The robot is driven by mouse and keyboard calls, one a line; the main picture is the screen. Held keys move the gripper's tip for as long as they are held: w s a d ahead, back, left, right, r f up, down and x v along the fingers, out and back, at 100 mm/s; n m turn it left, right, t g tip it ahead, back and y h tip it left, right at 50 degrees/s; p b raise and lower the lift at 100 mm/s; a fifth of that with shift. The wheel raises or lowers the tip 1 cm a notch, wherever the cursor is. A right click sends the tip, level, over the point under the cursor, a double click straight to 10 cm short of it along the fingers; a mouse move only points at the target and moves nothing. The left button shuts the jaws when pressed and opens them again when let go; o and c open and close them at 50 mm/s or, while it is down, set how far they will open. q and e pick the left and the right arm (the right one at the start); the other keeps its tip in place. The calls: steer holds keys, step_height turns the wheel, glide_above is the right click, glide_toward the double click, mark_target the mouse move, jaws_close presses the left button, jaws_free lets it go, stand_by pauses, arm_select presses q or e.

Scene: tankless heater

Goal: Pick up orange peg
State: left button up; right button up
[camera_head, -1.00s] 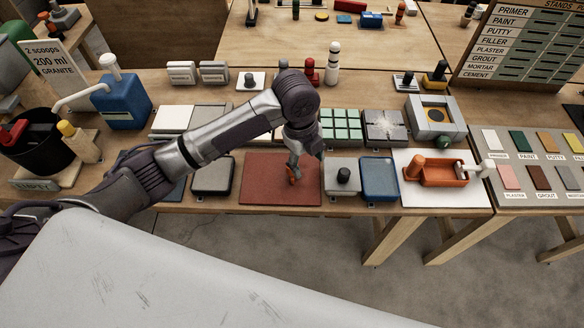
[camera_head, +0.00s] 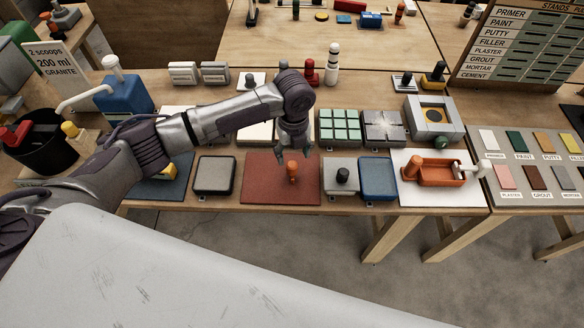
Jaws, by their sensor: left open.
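My left gripper (camera_head: 293,155) is open and empty, above and just behind the peg as seen in the head view. I cannot tell the exact gap between the fingertips and the peg. My right gripper is not in view.
A grey block with a black knob (camera_head: 342,177) and a blue tray (camera_head: 378,178) lie right of the mat. A grey pad (camera_head: 214,175) lies left of it. Green tiles (camera_head: 339,125) are behind. An orange tray (camera_head: 437,173) stands farther right.

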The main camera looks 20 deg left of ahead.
mark_target(292, 164)
arm_select(q)
steer(key=f, duration=0.1)
steer(key=f+p, duration=0.1)
steer(key=f, duration=0.2)
steer(key=shift+s+a+f, duration=0.15)
steer(key=shift+s+f, duration=0.15)
steer(key=shift+f, duration=0.1)
steer(key=c, duration=1)
